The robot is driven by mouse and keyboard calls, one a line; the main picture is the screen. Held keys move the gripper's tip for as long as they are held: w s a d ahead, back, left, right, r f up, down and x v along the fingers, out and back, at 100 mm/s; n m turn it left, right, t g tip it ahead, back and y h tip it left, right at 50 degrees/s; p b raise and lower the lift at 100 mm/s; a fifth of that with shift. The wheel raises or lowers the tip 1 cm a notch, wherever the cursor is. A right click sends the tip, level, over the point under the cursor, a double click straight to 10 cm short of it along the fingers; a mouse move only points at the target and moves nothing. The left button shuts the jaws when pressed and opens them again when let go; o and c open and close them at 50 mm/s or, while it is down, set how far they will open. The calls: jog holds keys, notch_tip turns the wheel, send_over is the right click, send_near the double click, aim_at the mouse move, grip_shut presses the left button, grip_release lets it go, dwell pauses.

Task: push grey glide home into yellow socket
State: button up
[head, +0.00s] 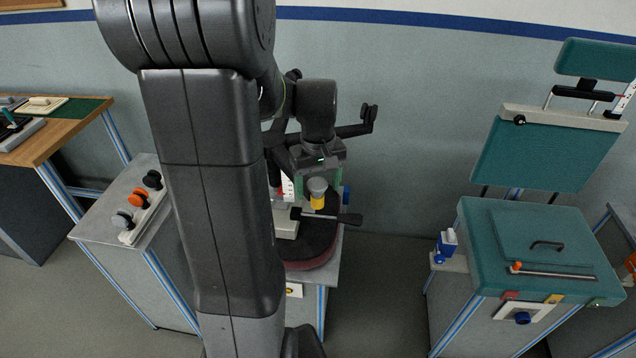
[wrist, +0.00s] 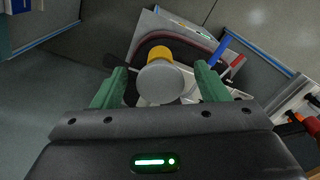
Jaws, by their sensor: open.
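The grey glide (head: 317,186) is a round grey cap above the yellow socket (head: 318,203), on the dark round pad at the middle stand. In the wrist view the glide (wrist: 160,82) shows its round face, with part of the yellow socket (wrist: 158,53) behind it. How deep the glide sits in the socket cannot be told. My gripper (wrist: 161,72) is open, with one green finger on each side of the glide and gaps showing between. In the head view my gripper (head: 317,180) is right at the glide, just above the socket.
A left cabinet holds a rack of grey, orange and black knobs (head: 139,198). A teal chair rig (head: 540,240) stands at right. Open floor (head: 385,280) lies between.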

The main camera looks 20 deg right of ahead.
aim_at(318, 184)
jog(key=shift+r, duration=0.1)
notch_tip(318, 184, up, 14)
jog(key=shift+f+b, duration=0.2)
jog(key=shift+b, duration=0.15)
jog(key=shift+f, duration=0.1)
dwell(0.3)
notch_tip(318, 184, down, 14)
jog(key=shift+r+p, duration=0.1)
jog(key=shift+p, duration=0.25)
jog(key=shift+r, duration=0.4)
jog(key=shift+f, duration=0.1)
